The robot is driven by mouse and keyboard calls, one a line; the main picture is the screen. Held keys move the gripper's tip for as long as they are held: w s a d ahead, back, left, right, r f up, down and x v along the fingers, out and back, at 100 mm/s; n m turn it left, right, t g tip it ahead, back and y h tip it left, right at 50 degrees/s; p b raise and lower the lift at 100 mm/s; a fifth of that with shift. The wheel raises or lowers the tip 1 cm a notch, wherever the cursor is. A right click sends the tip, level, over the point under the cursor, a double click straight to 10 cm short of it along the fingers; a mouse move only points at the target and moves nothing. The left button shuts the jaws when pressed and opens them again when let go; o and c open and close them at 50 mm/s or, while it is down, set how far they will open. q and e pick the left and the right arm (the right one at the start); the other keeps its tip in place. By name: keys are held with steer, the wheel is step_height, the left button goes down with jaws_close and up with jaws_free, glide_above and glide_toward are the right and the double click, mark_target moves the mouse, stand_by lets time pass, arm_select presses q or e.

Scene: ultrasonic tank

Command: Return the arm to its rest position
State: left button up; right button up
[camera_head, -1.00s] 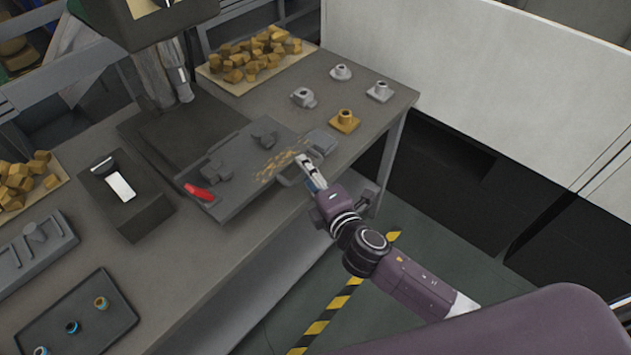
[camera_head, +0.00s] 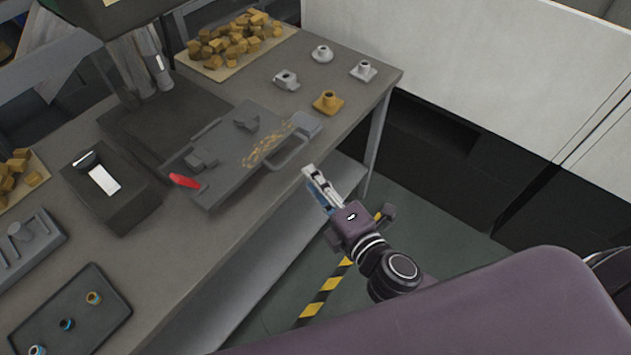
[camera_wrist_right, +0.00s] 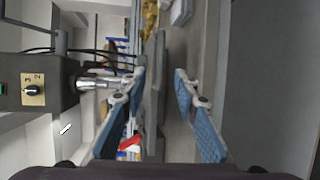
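My right arm comes in from the lower right of the head view. Its right gripper (camera_head: 318,188) hangs in the air just off the front edge of the workbench (camera_head: 200,250), apart from the grey tray plate with the handle (camera_head: 215,190). In the right wrist view the two blue-padded fingers of the right gripper (camera_wrist_right: 160,115) stand wide apart with nothing between them. Behind them are the bench and the machine, turned on their side. My left gripper is in neither view.
A red handle (camera_head: 184,181) lies at the plate's left. A yellow flanged part (camera_head: 327,102) and grey ones (camera_head: 286,80) stand at the bench's far right. A dark tray (camera_head: 112,318) holds small rings. Open floor (camera_head: 440,215) lies right of the bench, before a white panel (camera_head: 480,60).

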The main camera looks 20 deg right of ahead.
stand_by(0.3)
steer(key=s+d+f+m+g+h, duration=0.1)
steer(key=s+d+f+m+g, duration=0.25)
steer(key=f, duration=0.85)
steer(key=s+d+f+m+g+h, duration=0.1)
steer(key=s+d+f+m+g, duration=0.2)
steer(key=f, duration=0.9)
steer(key=s+d+f+m+g+h, duration=0.1)
steer(key=s+d+f+m, duration=0.25)
steer(key=f, duration=0.95)
steer(key=s+f+m+g, duration=0.2)
steer(key=s+f, duration=0.3)
steer(key=s, duration=0.4)
steer(key=s+f+m+g, duration=0.2)
steer(key=s+f+m, duration=0.2)
steer(key=s, duration=0.5)
steer(key=s+d+f+m+g, duration=0.1)
steer(key=s+f+m+g, duration=0.2)
steer(key=s+f, duration=0.4)
steer(key=s, duration=0.3)
steer(key=shift+f+h, duration=0.3)
